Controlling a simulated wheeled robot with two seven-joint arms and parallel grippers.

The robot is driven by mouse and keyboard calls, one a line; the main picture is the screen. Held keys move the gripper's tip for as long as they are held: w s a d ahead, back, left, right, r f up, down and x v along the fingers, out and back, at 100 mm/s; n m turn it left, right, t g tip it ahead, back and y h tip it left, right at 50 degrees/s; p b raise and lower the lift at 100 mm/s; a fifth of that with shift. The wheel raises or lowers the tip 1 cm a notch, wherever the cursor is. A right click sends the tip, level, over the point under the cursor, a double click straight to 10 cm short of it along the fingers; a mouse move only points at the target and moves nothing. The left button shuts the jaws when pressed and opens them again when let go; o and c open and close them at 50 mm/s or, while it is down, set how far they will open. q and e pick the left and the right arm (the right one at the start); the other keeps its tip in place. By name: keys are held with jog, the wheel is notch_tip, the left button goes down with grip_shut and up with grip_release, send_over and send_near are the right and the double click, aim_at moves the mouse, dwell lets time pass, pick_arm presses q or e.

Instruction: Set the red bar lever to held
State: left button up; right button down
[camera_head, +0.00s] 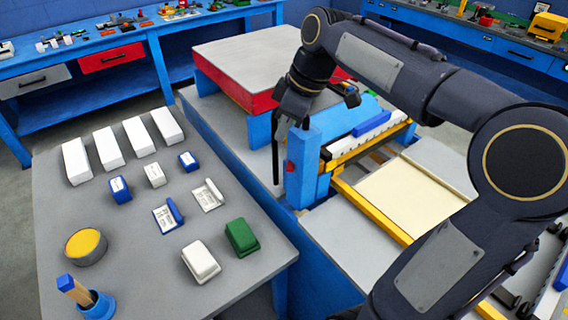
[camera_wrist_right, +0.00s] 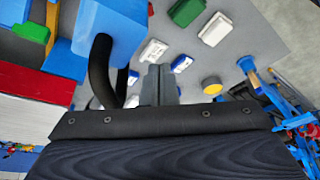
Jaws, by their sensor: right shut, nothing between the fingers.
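I cannot clearly make out a red bar lever in either view. My right gripper (camera_head: 276,172) points down just left of this post, apart from the red part in the picture. In the right wrist view its grey fingers (camera_wrist_right: 159,84) are together and empty, with a blue block (camera_wrist_right: 108,28) beside them. My arm hides part of the machine. My left gripper is out of view.
A grey table (camera_head: 140,240) at left holds white blocks (camera_head: 108,148), small labelled blocks, a green block (camera_head: 242,237), a yellow-topped round tin (camera_head: 86,246) and a blue cup (camera_head: 97,304). A red-sided platform (camera_head: 235,88) stands behind the gripper. Blue workbenches line the walls.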

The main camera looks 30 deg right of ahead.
aim_at(292, 163)
jog(key=w, duration=0.1)
jog(key=w+d+n, duration=0.1)
jog(key=shift+w+f, duration=0.1)
jog(key=shift+w, duration=0.2)
notch_tip(292, 163, down, 10)
jog(key=shift+s+d+r, duration=0.2)
jog(key=shift+r, duration=0.05)
dwell(0.4)
